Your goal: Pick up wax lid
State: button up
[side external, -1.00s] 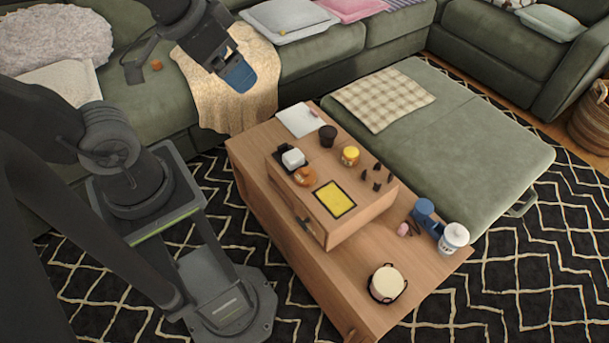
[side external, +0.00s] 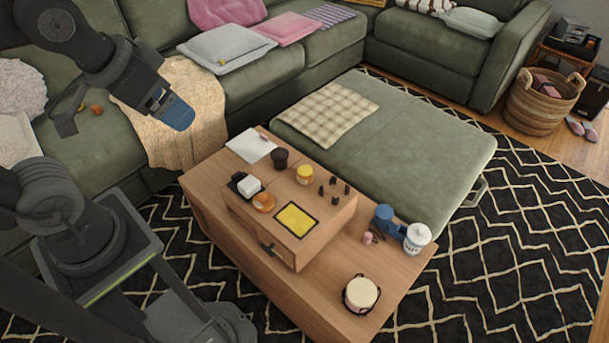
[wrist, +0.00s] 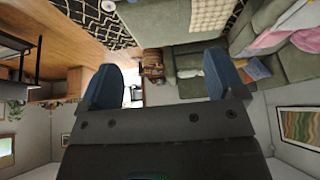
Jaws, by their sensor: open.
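I cannot tell for certain which thing is the wax lid. A small orange round piece (side external: 263,202) lies on the raised wooden box (side external: 318,230) on the coffee table. Near it stands a yellow jar (side external: 304,174) with a pale band. My gripper (side external: 172,112) is up in the air at the upper left, in front of the sofa throw and away from the table things. In the wrist view its two blue fingers (wrist: 163,82) are wide apart with nothing between them. The wrist view faces the room, and the table is not in it.
The coffee table (side external: 315,304) also bears a dark cup (side external: 280,158), a white block (side external: 248,186), a yellow framed pad (side external: 296,219), several small black pieces, a white jar (side external: 417,239) and a cream round thing (side external: 361,293). The green sofa (side external: 295,62) stands behind.

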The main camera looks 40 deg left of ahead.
jog(key=shift+o, duration=1)
jog(key=m+g, duration=0.6)
jog(key=m, duration=1.2)
send_over(262, 194)
notch_tip(262, 194, down, 38)
notch_tip(262, 194, down, 8)
jog(key=shift+a+r, duration=0.1)
jog(key=shift+a, duration=0.05)
jog(key=shift+f, duration=3)
